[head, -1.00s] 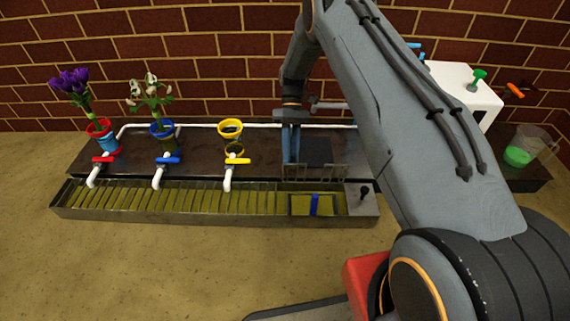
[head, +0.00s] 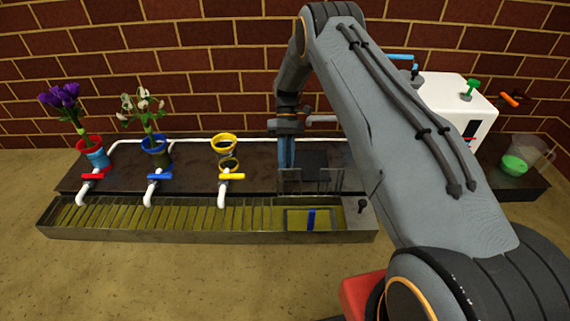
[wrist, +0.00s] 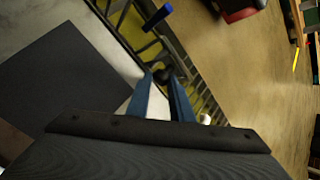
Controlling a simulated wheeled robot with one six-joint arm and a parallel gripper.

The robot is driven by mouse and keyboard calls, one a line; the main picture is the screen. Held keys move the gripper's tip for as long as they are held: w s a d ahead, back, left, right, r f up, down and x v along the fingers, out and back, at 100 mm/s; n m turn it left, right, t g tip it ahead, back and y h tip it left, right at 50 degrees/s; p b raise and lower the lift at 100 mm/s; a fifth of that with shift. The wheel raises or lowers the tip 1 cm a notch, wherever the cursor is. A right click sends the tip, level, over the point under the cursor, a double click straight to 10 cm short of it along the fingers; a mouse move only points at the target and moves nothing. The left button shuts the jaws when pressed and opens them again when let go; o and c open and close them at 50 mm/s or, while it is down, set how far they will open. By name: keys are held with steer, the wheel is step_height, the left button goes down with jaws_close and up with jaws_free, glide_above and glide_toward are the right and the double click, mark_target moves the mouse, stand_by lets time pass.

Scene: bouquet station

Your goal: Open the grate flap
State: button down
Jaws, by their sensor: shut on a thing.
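The grate flap (head: 312,182) shows in the head view as a section of grey bars standing roughly upright at the back edge of the trough's right part. Below it is a framed opening with a yellowish bottom and a blue piece (head: 311,219) across it, also in the wrist view (wrist: 157,17). My gripper (head: 286,166) points down at the flap's left side. In the wrist view its blue fingers (wrist: 163,88) are closed around a small dark round knob (wrist: 165,75), apparently on the flap. The exact contact is partly hidden.
The long grated trough (head: 150,235) runs left, under red, blue and yellow taps (head: 231,177). Flowers stand in red and blue holders behind it. A black-knobbed lever (head: 362,206) is at the trough's right end. A white box (head: 455,105) and beaker (head: 517,160) stand right.

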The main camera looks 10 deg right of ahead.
steer(key=c, duration=1.6)
jaws_free()
steer(key=shift+s+d+f, duration=0.3)
steer(key=shift+d+f, duration=0.15)
steer(key=shift+d, duration=0.15)
steer(key=shift+a+r, duration=0.1)
steer(key=shift+a, duration=0.2)
steer(key=p+v, duration=0.1)
steer(key=v, duration=0.7)
steer(key=shift+w+p, duration=0.15)
steer(key=shift+p, duration=0.2)
steer(key=shift+r, duration=0.1)
